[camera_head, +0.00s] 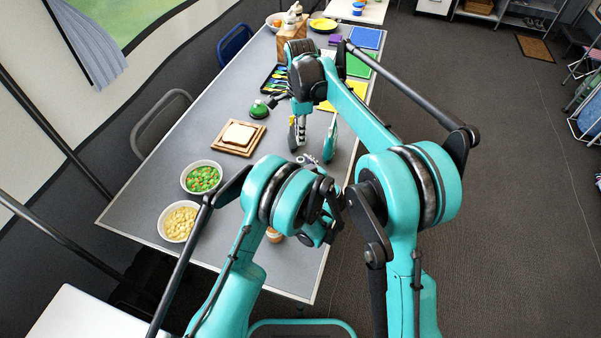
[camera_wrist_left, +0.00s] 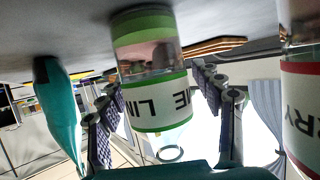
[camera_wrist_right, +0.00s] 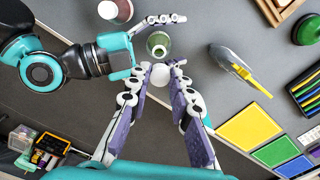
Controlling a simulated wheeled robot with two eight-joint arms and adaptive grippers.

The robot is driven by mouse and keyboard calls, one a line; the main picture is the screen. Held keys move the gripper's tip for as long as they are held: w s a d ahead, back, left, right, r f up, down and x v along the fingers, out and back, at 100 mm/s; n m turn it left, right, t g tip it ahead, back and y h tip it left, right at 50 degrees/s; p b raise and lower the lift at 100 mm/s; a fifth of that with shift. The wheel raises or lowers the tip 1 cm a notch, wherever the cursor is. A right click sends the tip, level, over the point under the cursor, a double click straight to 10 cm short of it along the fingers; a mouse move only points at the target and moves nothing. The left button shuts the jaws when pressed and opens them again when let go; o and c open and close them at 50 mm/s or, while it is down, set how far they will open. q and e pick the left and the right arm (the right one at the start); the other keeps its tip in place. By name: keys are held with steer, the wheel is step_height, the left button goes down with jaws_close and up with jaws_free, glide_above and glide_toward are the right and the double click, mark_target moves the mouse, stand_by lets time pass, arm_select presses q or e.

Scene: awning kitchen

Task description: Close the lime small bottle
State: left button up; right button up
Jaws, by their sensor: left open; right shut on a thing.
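The lime small bottle (camera_wrist_left: 158,98) has a green-edged white label and stands between the fingers of my left gripper (camera_wrist_left: 155,82). From above in the right wrist view, the bottle (camera_wrist_right: 158,44) looks uncapped, with a round open mouth. My left gripper is open around it; contact is unclear. My right gripper (camera_wrist_right: 165,68) is shut on a small round white lid (camera_wrist_right: 159,76), just beside the bottle and not on its mouth. In the head view my right gripper (camera_head: 309,158) shows past my left arm, which hides the bottle.
A red-labelled bottle (camera_wrist_left: 303,110) stands close to the lime bottle. A grey tool with a yellow part (camera_wrist_right: 235,68) lies nearby. Bowls of green-red food (camera_head: 201,178) and pale food (camera_head: 178,222) and a board with bread (camera_head: 238,136) sit on the grey table (camera_head: 165,150).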

arm_select(q)
jaws_close()
arm_select(e)
steer(key=shift+f, duration=2.5)
steer(key=shift+f, duration=0.9)
steer(key=shift+f, duration=0.55)
